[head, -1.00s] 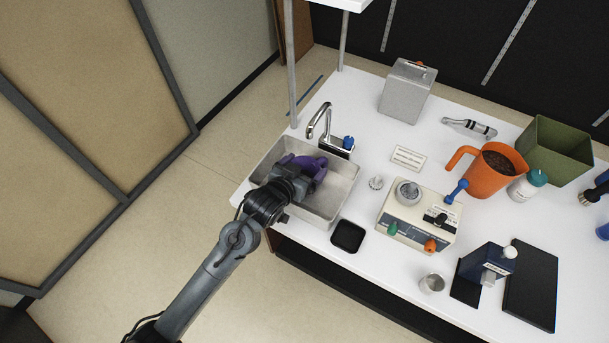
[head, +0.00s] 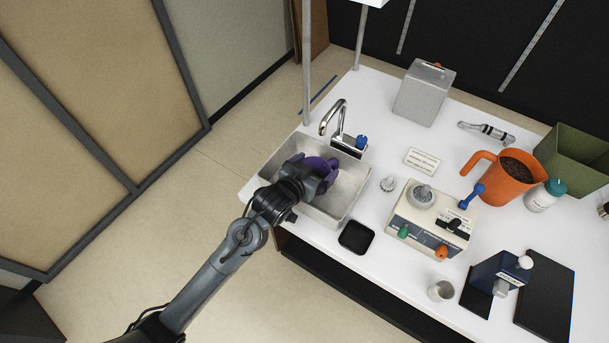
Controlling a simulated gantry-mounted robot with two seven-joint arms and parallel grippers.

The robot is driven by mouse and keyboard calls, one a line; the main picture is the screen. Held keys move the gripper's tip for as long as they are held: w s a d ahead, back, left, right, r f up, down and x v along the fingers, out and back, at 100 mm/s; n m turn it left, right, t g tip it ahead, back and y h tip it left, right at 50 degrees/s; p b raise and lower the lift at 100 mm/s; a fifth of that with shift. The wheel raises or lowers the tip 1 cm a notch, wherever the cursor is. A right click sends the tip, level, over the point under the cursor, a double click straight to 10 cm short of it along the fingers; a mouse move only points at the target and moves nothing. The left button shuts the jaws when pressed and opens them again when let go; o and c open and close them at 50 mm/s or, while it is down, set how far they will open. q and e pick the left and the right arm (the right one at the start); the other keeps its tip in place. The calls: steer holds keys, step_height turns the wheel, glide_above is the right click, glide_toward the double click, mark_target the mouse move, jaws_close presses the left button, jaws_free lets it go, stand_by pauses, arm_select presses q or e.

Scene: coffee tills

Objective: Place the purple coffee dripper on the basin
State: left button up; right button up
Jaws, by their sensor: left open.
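The purple coffee dripper (head: 322,167) is inside the metal basin (head: 353,190), toward its back left part. My left gripper (head: 314,177) reaches over the basin's front left rim and is open close against the dripper. The gripper body and wrist hide part of the dripper, so I cannot tell whether the fingers touch it. My right gripper is not in view.
A faucet (head: 334,118) with a blue knob stands behind the basin. A black square tray (head: 356,237) lies in front right of it. A cream machine (head: 430,218), an orange pitcher (head: 506,178) and a grey metal box (head: 424,92) stand farther right. A shelf post rises at the back left.

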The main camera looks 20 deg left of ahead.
arm_select(q)
steer(key=p+v, duration=0.2)
steer(key=v, duration=1)
steer(key=s+a+f+g, duration=0.1)
steer(key=s+f+g, duration=0.4)
steer(key=s, duration=0.5)
steer(key=s+a+f+g+y, duration=0.1)
steer(key=s+f+g, duration=0.3)
steer(key=s+f, duration=0.3)
steer(key=s, duration=0.4)
steer(key=shift+a+f+g+y, duration=0.2)
steer(key=shift+a+g+y, duration=0.1)
steer(key=shift+a+g, duration=0.1)
steer(key=shift+s+r, duration=0.1)
step_height(320, 180, up, 32)
steer(key=p, duration=3.2)
